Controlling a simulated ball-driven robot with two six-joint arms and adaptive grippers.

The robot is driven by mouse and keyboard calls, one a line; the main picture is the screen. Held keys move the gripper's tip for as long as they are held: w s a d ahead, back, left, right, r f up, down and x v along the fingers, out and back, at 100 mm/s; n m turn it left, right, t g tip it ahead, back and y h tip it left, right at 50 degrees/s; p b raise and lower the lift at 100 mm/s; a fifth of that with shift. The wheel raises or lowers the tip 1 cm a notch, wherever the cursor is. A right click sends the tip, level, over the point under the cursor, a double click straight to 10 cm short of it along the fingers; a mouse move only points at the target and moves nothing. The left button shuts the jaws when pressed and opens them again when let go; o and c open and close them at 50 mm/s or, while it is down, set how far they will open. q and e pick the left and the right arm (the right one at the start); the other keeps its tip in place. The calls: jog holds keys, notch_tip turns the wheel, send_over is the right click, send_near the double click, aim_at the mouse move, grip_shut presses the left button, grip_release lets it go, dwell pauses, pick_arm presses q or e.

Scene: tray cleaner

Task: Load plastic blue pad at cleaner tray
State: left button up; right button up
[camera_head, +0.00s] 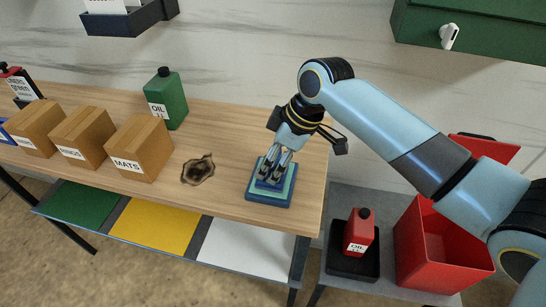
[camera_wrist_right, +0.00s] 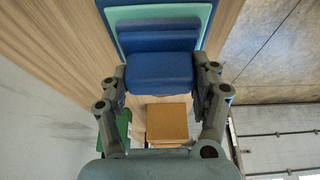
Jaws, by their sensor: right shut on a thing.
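A square blue and teal layered piece (camera_head: 270,199) lies flat near the right end of the wooden table. A raised blue block stands on its top. My right gripper (camera_head: 274,170) reaches down from above and is shut on this blue block. In the right wrist view, the fingers (camera_wrist_right: 161,75) sit on both sides of the blue block (camera_wrist_right: 160,74), with the teal-edged layer (camera_wrist_right: 209,16) behind it. I cannot tell which layer is the pad and which is a tray. My left gripper is not in view.
A dark burnt-looking patch (camera_head: 198,169) lies left of the piece on the table (camera_head: 225,140). Cardboard boxes, one labelled MATS (camera_head: 140,150), and a green oil can (camera_head: 166,99) stand farther left. A red can (camera_head: 359,232) and red bin (camera_head: 437,249) stand lower right.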

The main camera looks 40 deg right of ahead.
jog(key=shift+s, duration=0.1)
notch_tip(320, 180, up, 2)
jog(key=shift+r+p, duration=0.15)
jog(key=shift+p, duration=0.9)
jog(key=shift+r, duration=2.3)
